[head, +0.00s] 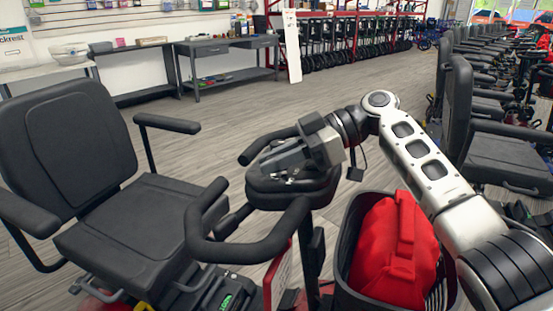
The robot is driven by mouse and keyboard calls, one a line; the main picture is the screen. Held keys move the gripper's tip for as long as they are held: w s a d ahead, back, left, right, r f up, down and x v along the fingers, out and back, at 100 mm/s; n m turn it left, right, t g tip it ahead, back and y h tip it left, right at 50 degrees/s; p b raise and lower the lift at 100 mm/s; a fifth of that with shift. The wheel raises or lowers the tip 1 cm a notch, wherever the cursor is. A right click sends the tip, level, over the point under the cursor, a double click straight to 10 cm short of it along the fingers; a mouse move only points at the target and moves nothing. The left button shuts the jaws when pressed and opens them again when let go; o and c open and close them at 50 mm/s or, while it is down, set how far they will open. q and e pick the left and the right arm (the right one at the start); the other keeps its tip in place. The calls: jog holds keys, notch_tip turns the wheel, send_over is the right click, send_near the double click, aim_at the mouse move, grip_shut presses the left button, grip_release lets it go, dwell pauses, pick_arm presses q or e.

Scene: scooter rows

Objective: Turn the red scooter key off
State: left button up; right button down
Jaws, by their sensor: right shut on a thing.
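The scooter (280,275) stands close in front of me, with a black seat (130,225) at left and red body parts low down. Its black tiller console (300,192) sits between looped black handlebars (250,250). My right arm comes in from the right, and my right gripper (278,160) lies low over the top of the console. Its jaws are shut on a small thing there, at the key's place. The key itself is hidden by the gripper, so its turn position cannot be seen. My left gripper is not in view.
A dark front basket (348,240) holds a red bag (395,250), just under my right arm. Another row of scooters (510,155) stands at right. A grey workbench (225,50) and red racks (340,12) line the back. The wooden floor (215,145) between is clear.

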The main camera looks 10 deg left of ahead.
jog(key=c, duration=1.4)
grip_release()
jog(key=v, duration=1.1)
jog(key=shift+w+d+r, duration=0.1)
jog(key=shift+r, duration=0.15)
jog(key=p+v, duration=0.3)
jog(key=v, duration=0.1)
jog(key=shift+d, duration=0.2)
